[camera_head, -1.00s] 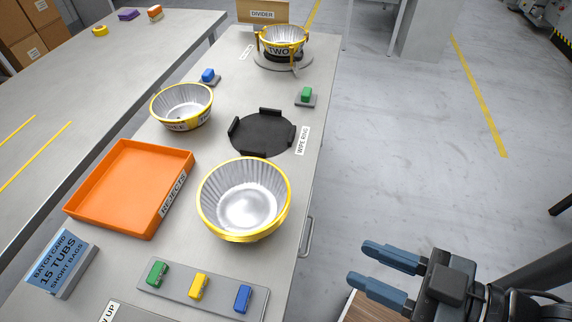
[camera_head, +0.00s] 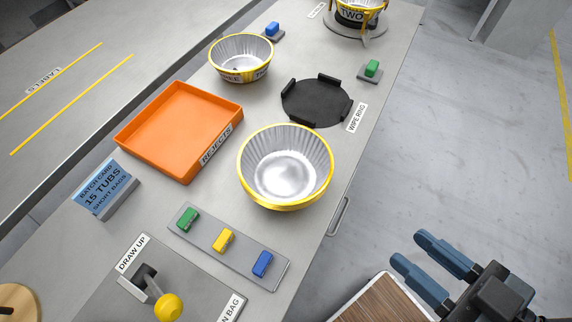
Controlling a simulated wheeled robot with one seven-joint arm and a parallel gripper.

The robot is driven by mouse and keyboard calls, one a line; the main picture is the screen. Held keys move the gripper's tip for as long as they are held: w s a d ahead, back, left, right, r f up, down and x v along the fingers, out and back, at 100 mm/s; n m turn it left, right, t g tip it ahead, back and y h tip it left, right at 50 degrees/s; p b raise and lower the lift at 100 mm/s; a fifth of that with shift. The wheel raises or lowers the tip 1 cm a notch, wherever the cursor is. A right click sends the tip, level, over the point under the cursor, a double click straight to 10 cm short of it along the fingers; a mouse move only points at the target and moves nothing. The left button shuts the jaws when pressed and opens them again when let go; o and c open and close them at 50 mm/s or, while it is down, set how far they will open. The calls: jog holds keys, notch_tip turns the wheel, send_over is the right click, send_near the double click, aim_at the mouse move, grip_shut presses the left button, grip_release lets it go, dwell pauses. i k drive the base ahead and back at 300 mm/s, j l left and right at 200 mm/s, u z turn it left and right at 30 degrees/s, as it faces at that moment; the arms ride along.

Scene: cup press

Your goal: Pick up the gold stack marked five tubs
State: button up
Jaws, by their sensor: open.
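A gold-rimmed silver tub stack (camera_head: 286,168) stands on the bench between the orange tray and the bench's right edge; no number shows on its visible side. A second gold-rimmed stack (camera_head: 240,58) stands farther back, with a partly readable label on its front. A third gold stack (camera_head: 352,14) marked TWO sits in a round stand at the top, cut by the frame edge. No label reading five is readable. My gripper (camera_head: 418,262) is open and empty at the lower right, off the bench's side and well apart from the stacks.
An orange REJECTS tray (camera_head: 127,137) lies left of the nearest stack. A black wipe ring (camera_head: 315,103) lies behind it. A button strip (camera_head: 284,280), batch card (camera_head: 106,187) and yellow-knobbed lever (camera_head: 168,306) stand in front. A wood-topped surface (camera_head: 375,303) is below my gripper.

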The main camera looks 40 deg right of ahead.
aim_at(281, 166)
jog(key=k+j+u, duration=0.2)
jog(key=j+u, duration=0.15)
jog(key=k+j+u, duration=0.3)
jog(key=i+j, duration=0.05)
jog(key=i, duration=0.05)
